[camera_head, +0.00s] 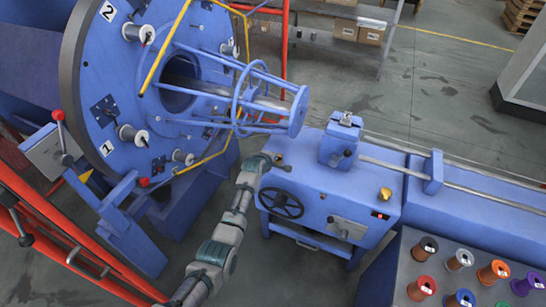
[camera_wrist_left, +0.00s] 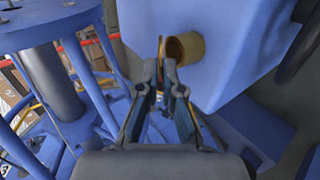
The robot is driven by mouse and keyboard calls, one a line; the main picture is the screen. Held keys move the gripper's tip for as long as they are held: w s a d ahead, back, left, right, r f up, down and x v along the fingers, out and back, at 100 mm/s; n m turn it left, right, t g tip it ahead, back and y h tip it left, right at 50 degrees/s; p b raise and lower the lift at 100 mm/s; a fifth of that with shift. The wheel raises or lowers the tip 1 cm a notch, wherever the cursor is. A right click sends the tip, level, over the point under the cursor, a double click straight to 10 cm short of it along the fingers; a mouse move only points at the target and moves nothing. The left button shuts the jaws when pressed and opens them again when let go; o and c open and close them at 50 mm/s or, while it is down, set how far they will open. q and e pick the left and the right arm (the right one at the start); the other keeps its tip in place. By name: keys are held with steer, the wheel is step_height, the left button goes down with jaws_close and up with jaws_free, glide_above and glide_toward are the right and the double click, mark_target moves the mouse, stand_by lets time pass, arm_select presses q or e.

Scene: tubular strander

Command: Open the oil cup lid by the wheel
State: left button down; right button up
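The brass oil cup (camera_wrist_left: 188,47) projects from the blue machine box (camera_head: 315,165) in the left wrist view. Its round lid (camera_wrist_left: 162,48) shows nearly edge-on at the cup's mouth, and a brown inner area shows between them. In the head view my left gripper (camera_head: 273,161) is at the box's left top edge, above the black handwheel (camera_head: 281,203), and hides the cup by the wheel. My right gripper is not in view.
Another brass cup (camera_head: 385,194) sits on the box's right side. The large blue disc (camera_head: 105,80) and its tubular cage (camera_head: 240,95) stand to the left. Spools (camera_head: 421,288) stand on a panel at lower right. Red rails (camera_head: 60,235) run at lower left.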

arm_select(q)
steer(key=shift+d, duration=0.2)
steer(key=c, duration=1.3)
jaws_free()
steer(key=shift+f, duration=0.1)
steer(key=shift+c, duration=0.2)
steer(key=shift+d, duration=0.1)
steer(key=shift+s+a+r, duration=0.3)
steer(key=shift+s+r, duration=0.15)
steer(key=shift+s, duration=0.05)
steer(key=v, duration=1)
steer(key=shift+s, duration=0.15)
steer(key=shift+r, duration=0.1)
